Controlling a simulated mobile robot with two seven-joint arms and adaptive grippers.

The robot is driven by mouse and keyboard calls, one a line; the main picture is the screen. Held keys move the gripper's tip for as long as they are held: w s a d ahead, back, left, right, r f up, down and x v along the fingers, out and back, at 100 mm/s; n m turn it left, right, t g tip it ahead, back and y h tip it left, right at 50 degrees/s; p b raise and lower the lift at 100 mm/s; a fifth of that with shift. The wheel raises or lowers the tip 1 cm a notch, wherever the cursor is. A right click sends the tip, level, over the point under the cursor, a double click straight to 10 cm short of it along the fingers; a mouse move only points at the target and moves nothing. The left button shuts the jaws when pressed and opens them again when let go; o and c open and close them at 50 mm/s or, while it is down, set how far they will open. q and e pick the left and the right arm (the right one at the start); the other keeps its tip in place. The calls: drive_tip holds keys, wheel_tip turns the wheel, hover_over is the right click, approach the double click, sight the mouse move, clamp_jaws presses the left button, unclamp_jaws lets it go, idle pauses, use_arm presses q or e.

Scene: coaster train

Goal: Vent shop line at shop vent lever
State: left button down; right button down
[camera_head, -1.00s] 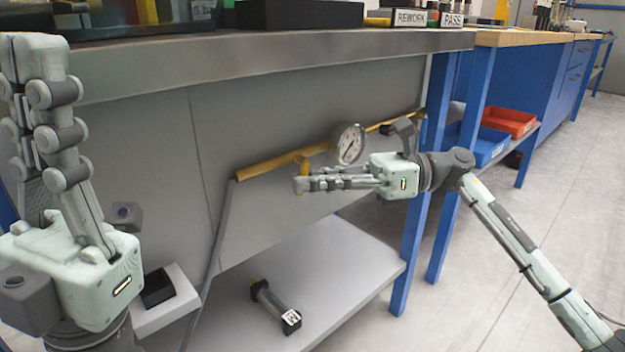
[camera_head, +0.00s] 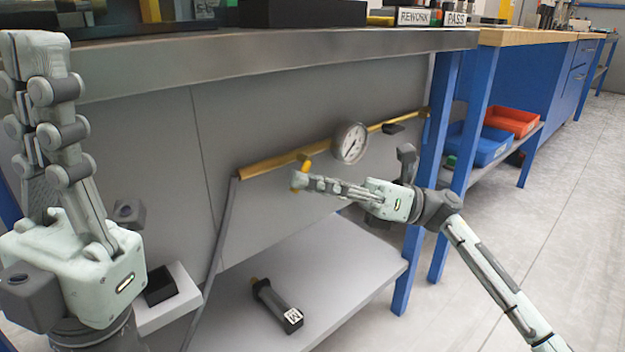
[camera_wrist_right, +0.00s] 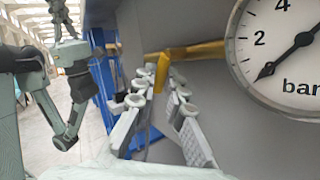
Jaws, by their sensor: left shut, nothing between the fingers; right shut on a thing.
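The yellow vent lever (camera_head: 306,164) hangs from the brass pipe (camera_head: 268,165) under the bench. My right gripper (camera_head: 300,182) is shut on the lever, its arm coming from the lower right. In the right wrist view the lever (camera_wrist_right: 162,72) shows between the fingertips (camera_wrist_right: 158,82). The round white gauge (camera_head: 350,143) sits on the pipe just right of the lever. In the right wrist view the gauge (camera_wrist_right: 290,50) is cut off, its needle pointing to the lower left, below the 2. My left gripper (camera_head: 48,55) is raised, shut and empty at the far left.
The steel bench top (camera_head: 290,50) overhangs the pipe. A grey lower shelf (camera_head: 340,262) holds a dark cylinder (camera_head: 277,306) marked M. Blue bench legs (camera_head: 412,265) stand right of the pipe. Blue (camera_head: 490,148) and red (camera_head: 512,122) bins lie beyond. The floor at right is clear.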

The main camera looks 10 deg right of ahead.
drive_tip(key=shift+s+a+r+m+t+y, duration=0.15)
drive_tip(key=shift+m+t+y, duration=0.15)
drive_tip(key=shift+m+y, duration=0.25)
drive_tip(key=shift+s+a+f+m+t+y, duration=0.1)
drive_tip(key=shift+m+t+y, duration=0.2)
drive_tip(key=shift+m+y, duration=0.25)
drive_tip(key=shift+r, duration=0.1)
drive_tip(key=shift+m, duration=0.3)
drive_tip(key=c, duration=1.6)
unclamp_jaws()
drive_tip(key=v, duration=1.2)
drive_tip(key=shift+a, duration=0.1)
